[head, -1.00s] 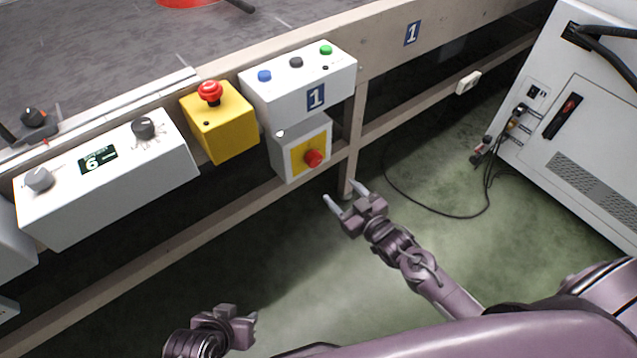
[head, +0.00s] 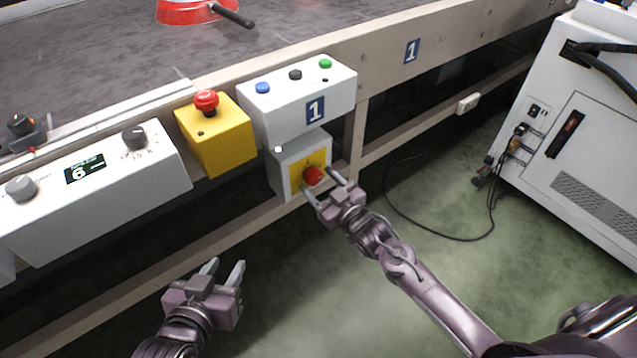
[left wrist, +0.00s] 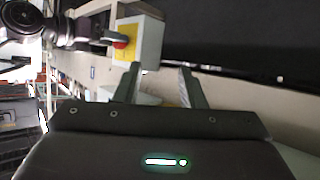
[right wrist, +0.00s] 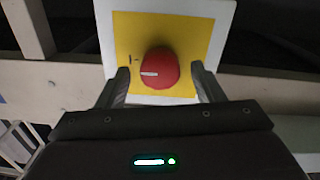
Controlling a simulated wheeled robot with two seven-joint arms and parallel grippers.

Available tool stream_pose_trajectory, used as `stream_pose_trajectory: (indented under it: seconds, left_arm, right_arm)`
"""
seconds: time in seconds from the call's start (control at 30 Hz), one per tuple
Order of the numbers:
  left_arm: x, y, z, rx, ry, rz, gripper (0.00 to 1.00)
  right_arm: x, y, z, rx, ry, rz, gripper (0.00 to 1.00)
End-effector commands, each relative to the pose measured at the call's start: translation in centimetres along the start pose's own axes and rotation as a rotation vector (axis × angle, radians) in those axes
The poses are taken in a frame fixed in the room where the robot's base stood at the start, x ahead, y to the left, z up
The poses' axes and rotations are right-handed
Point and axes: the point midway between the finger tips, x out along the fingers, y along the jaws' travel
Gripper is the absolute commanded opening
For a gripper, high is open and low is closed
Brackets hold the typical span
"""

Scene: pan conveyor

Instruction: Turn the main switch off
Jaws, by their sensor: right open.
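The main switch is a red rotary knob (head: 313,175) on a yellow plate on the front of a small grey-white box (head: 283,177) below the conveyor edge. In the right wrist view the knob (right wrist: 159,68) carries a white mark lying about level. My right gripper (head: 322,180) is open, its two fingers on either side of the knob; whether they touch it I cannot tell. My left gripper (head: 224,268) is open and empty, low and left of the box. The left wrist view also shows the switch box (left wrist: 146,40) and the knob (left wrist: 121,42).
Above stand a button box (head: 340,88), a yellow emergency stop box (head: 222,140) and a control box with dials (head: 100,200). A red pan (head: 185,12) lies on the belt. A white cabinet (head: 590,130) stands right. A cable lies on the open green floor.

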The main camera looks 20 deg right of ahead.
Motion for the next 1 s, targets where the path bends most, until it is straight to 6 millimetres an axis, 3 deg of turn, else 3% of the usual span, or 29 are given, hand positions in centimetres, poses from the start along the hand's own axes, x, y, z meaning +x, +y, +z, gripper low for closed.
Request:
stream_pose_trajectory:
  seconds: [0.2,0.5,0.83,1.0]
  left_arm:
    - [0.1,-0.1,-1.7,0.003,0.076,-0.003,0.36]
    - [0.1,-0.1,-1.9,0.004,0.084,-0.003,0.36]
    - [0.1,-0.1,-1.9,0.004,0.083,-0.002,0.36]
    - [0.1,-0.1,-1.9,0.004,0.078,-0.002,0.36]
  right_arm:
    - [0.8,0.0,0.0,0.000,-0.001,0.000,0.61]
    - [0.9,0.0,0.0,0.000,-0.001,0.000,0.60]
    - [0.9,0.0,0.0,0.000,-0.001,0.000,0.17]
    - [0.9,0.0,0.0,-0.007,-0.001,0.000,0.17]
